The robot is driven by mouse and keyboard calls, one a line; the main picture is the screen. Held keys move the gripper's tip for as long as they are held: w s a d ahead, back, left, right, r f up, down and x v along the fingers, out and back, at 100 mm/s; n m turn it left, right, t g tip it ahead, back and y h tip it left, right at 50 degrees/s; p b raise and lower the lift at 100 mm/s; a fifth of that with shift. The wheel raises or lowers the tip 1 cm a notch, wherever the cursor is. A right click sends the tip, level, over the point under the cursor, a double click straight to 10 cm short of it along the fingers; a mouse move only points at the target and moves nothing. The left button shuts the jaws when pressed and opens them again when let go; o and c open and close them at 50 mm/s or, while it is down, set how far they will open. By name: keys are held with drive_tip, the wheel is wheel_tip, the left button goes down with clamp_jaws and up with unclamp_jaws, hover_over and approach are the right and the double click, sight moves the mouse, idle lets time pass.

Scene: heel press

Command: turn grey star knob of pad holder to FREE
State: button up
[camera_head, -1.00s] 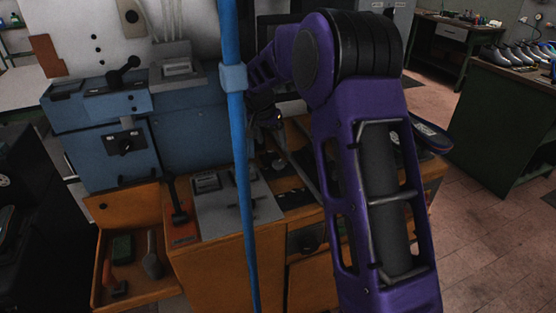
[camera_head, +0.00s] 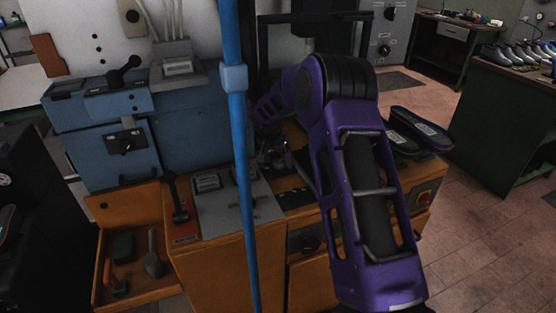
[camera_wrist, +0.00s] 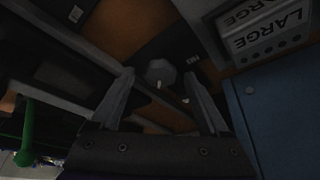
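A grey, many-sided knob (camera_wrist: 160,73) with a small white mark shows in the wrist view, over a dark strip on the orange surface. It looks like the star knob; I cannot read any FREE marking. My gripper (camera_wrist: 159,82) is open, one finger on each side of the knob in the picture. No contact shows, and the gap in depth is unclear. In the head view my gripper (camera_head: 272,158) is small and dark above the orange bench, behind the blue pole. The knob cannot be made out there.
A pale block marked LARGE (camera_wrist: 265,32) and a blue panel (camera_wrist: 285,110) lie right of the gripper in the wrist view. A blue machine (camera_head: 120,150), a vertical blue pole (camera_head: 240,140) and an open drawer (camera_head: 135,290) are left.

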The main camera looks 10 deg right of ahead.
clamp_jaws()
drive_tip(key=shift+n, duration=0.3)
drive_tip(key=n, duration=0.1)
drive_tip(key=n+y, duration=0.1)
drive_tip(key=n+t, duration=0.1)
drive_tip(key=n, duration=0.1)
drive_tip(key=shift+d+r+y, duration=0.1)
drive_tip(key=shift+d+y, duration=0.15)
drive_tip(key=shift+y, duration=0.05)
drive_tip(key=n+y, duration=0.1)
drive_tip(key=n, duration=0.3)
drive_tip(key=shift+d+n+y, duration=0.2)
drive_tip(key=shift+n+y, duration=0.1)
drive_tip(key=shift+y, duration=0.1)
drive_tip(key=n, duration=0.2)
drive_tip(key=n+y, duration=0.1)
drive_tip(key=n, duration=0.1)
drive_tip(key=shift+d+n+g+y, duration=0.15)
drive_tip(key=shift+n+g+y, duration=0.15)
drive_tip(key=shift+g, duration=0.1)
drive_tip(key=shift+w+d+n+g+y, duration=0.1)
drive_tip(key=shift+n+g+y, duration=0.2)
drive_tip(key=shift+n, duration=0.7)
drive_tip(key=shift+w+n+g+y, duration=0.1)
drive_tip(key=shift+n+g+y, duration=0.2)
drive_tip(key=shift+n, duration=0.7)
